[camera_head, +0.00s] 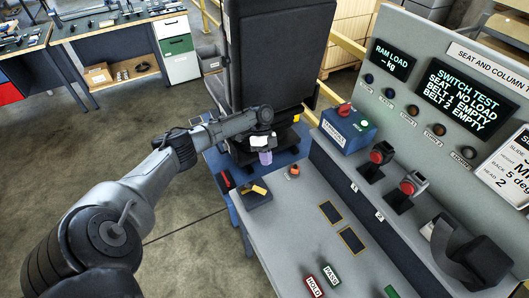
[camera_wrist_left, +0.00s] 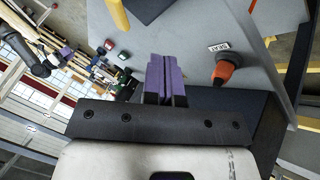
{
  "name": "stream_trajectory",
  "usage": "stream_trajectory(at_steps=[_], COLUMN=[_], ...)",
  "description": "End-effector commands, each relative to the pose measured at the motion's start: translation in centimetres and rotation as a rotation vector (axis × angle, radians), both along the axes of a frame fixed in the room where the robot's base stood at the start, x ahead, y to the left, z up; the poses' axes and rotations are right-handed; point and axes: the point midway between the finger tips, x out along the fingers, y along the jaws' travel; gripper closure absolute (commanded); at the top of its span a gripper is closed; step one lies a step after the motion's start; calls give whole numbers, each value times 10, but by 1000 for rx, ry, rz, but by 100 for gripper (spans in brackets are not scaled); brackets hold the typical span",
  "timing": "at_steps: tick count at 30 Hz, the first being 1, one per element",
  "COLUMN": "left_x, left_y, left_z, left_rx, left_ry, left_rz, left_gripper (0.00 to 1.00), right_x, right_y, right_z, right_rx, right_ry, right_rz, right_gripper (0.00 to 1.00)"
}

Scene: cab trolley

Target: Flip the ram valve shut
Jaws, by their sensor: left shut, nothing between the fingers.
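A small orange-handled knob or lever (camera_head: 293,172) on a dark base stands on the grey bench top. It also shows in the left wrist view (camera_wrist_left: 225,69), beside a small white label whose text I cannot read surely. A blue box (camera_head: 348,128) with a red handle (camera_head: 345,109) on top stands further back. I cannot tell which of these is the ram valve. My left gripper (camera_head: 265,158) is shut and empty, just left of the orange knob and apart from it. Its purple fingers (camera_wrist_left: 165,80) are together in the wrist view. My right gripper is not in view.
A black seat (camera_head: 275,55) stands behind my left gripper. The sloped console (camera_head: 425,75) with displays and red-topped buckles (camera_head: 382,153) is at the right. A small dark box with a yellow piece (camera_head: 257,192) is at the bench's left edge. Bench room lies in front of the orange knob.

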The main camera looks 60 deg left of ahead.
Motion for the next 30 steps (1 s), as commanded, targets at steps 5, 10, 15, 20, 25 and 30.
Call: stream_trajectory(at_steps=[5, 10, 15, 20, 25, 30], left_x=[-7, -18, -32, -39, -42, -42], left_y=[-21, -34, -44, -50, -52, -52], left_z=[-28, -38, -39, -40, -40, -40], left_rx=[-1, 4, 2, 1, 1, 0], left_ry=[3, 2, 2, 1, 2, 1], left_rz=[0, -1, -1, 1, 2, 2], left_gripper=[100, 100, 100, 100, 100, 100], right_x=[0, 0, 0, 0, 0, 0], right_y=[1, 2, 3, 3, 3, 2], right_z=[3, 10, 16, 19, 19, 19], right_rx=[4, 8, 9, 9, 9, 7], right_ry=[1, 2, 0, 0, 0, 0], right_rz=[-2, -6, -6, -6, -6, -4], right_gripper=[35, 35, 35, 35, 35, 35])
